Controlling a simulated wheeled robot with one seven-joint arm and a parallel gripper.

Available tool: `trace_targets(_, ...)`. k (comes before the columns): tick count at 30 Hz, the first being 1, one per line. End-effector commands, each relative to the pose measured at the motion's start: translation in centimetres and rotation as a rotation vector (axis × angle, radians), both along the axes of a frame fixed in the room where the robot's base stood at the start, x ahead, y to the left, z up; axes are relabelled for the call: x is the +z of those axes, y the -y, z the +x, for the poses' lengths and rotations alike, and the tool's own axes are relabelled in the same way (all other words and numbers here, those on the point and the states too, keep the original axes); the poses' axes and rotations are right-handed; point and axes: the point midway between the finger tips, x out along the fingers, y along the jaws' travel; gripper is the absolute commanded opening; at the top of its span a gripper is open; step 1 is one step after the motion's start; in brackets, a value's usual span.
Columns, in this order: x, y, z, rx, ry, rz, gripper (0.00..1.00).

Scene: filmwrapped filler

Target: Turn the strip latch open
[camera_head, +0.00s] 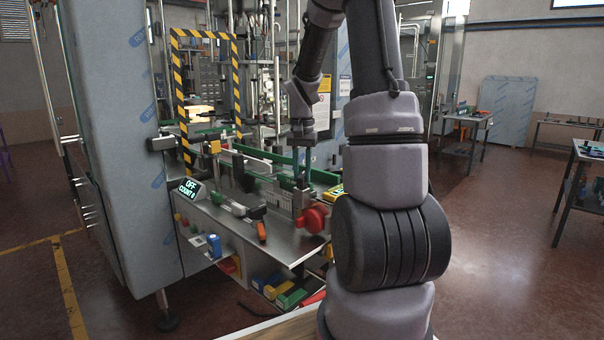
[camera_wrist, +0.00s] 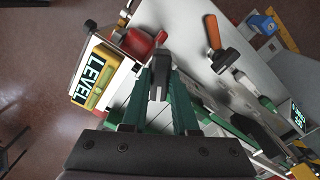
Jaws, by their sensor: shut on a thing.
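My gripper (camera_wrist: 161,72) points down over the machine's conveyor end, with its two green fingers close together. The fingers are shut on a small grey upright piece (camera_wrist: 158,86), which I take to be the strip latch. Its lower part and pivot are hidden by the fingers, so I cannot tell its angle. In the head view my gripper (camera_head: 302,186) is small and sits just above and behind a red round knob (camera_head: 312,217). The red knob also shows in the wrist view (camera_wrist: 143,44), beside the fingertips on the left.
A yellow-framed LEVEL display (camera_wrist: 92,80) stands close on the left. An OFF/COUNT display (camera_head: 190,187) and a yellow-black striped frame (camera_head: 180,100) are farther left.

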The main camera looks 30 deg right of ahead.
Motion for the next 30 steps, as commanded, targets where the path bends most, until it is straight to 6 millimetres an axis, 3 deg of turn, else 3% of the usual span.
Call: trace_targets(30,0.1,0.05,0.09,0.893,0.002,-0.001,0.0)
